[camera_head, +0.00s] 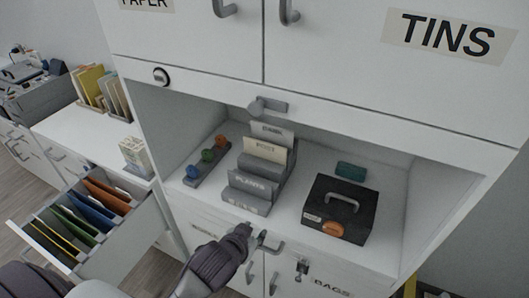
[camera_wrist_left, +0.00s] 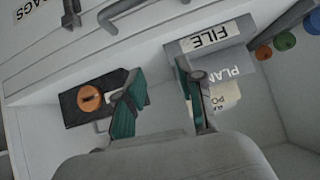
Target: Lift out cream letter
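The cream letter (camera_head: 265,150), marked POST, stands upright in a grey letter rack (camera_head: 245,205) inside the open shelf bay. Grey slots are in front of it and another grey piece stands behind it. My left gripper (camera_head: 252,236) is in front of the bay's lower edge, just below and right of the rack, apart from it. In the left wrist view the gripper (camera_wrist_left: 160,100) has its two fingers spread with nothing held between them. There the cream letter (camera_wrist_left: 226,97) shows partly beyond the right finger, behind the PLAN and FILE labels. My right gripper is not in view.
A black box (camera_head: 322,214) with a handle and orange disc stands right of the rack. A teal block (camera_head: 350,171) lies behind it. A strip with coloured knobs (camera_head: 207,156) lies left. An open drawer (camera_head: 140,232) with folders juts out at lower left.

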